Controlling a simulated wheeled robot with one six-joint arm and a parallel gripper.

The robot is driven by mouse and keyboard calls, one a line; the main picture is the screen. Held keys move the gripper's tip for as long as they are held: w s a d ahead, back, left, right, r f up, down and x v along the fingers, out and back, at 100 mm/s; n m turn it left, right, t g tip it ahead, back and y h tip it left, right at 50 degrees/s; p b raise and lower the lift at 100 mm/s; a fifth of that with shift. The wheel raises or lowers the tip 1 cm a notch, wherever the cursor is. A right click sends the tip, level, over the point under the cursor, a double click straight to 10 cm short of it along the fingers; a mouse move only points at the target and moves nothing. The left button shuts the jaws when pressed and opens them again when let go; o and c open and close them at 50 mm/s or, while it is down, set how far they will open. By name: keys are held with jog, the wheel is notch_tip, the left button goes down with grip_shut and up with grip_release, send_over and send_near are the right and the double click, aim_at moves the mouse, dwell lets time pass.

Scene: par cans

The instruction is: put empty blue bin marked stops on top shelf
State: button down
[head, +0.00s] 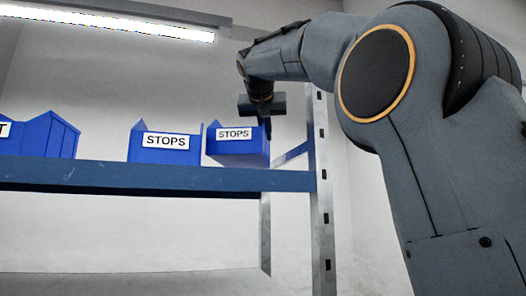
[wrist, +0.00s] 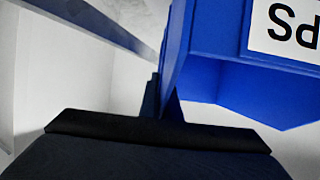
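A blue bin marked STOPS (head: 238,149) is at the right end of the blue-edged shelf (head: 150,176) in the head view. It sits slightly tilted at the shelf's front edge; I cannot tell if it touches the shelf. My gripper (head: 265,122) is above its right side, pointing down. In the wrist view the bin (wrist: 215,60) fills the upper right, its label upside down. My gripper's fingers (wrist: 162,98) are closed about the bin's side wall, one finger partly hidden by it. The inside of the bin is not visible.
Another blue bin marked STOPS (head: 164,146) stands just left of the held one, with a small gap. A further blue bin (head: 48,136), its label cut off, stands at far left. A metal upright (head: 322,200) bounds the shelf at right, close to my arm.

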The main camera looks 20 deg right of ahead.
aim_at(263, 123)
jog(key=shift+f, duration=2.35)
jog(key=shift+f, duration=0.1)
jog(key=c, duration=2)
grip_release()
jog(key=shift+r, duration=0.2)
jog(key=b+v, duration=0.3)
jog(key=v, duration=0.9)
jog(key=shift+a+f, duration=0.1)
jog(key=shift+f, duration=0.05)
